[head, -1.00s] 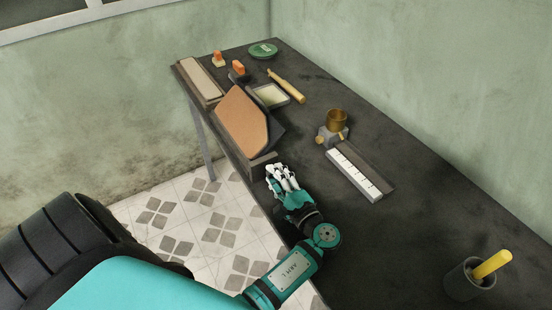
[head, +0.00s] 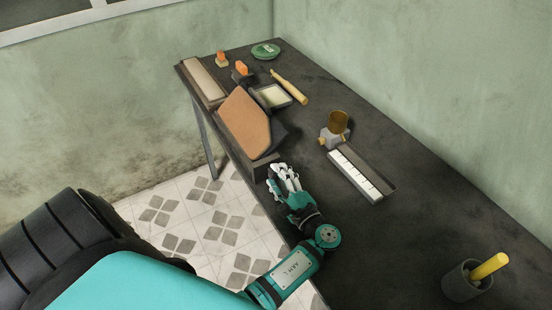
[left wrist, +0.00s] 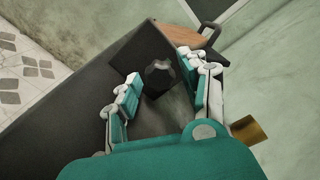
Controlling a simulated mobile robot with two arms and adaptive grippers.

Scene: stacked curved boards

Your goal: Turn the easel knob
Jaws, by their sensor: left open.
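The easel holds a tan board (head: 244,125) that leans on its dark frame, near the left edge of the table. The easel's dark end block (head: 265,166) faces my left gripper (head: 285,177). In the left wrist view the dark faceted knob (left wrist: 159,78) stands out from the block (left wrist: 143,48). My left gripper (left wrist: 158,80) is open, with white and teal fingers on both sides of the knob. Gaps show between the fingers and the knob, so I see no contact. The knob is hidden in the head view. My right gripper is not in view.
A brass cup on a grey block (head: 338,124) and a white-keyed strip (head: 355,176) lie right of my left gripper. A dark pot (head: 463,284) with a yellow handle stands at the front right. The table (head: 410,215) is clear between them.

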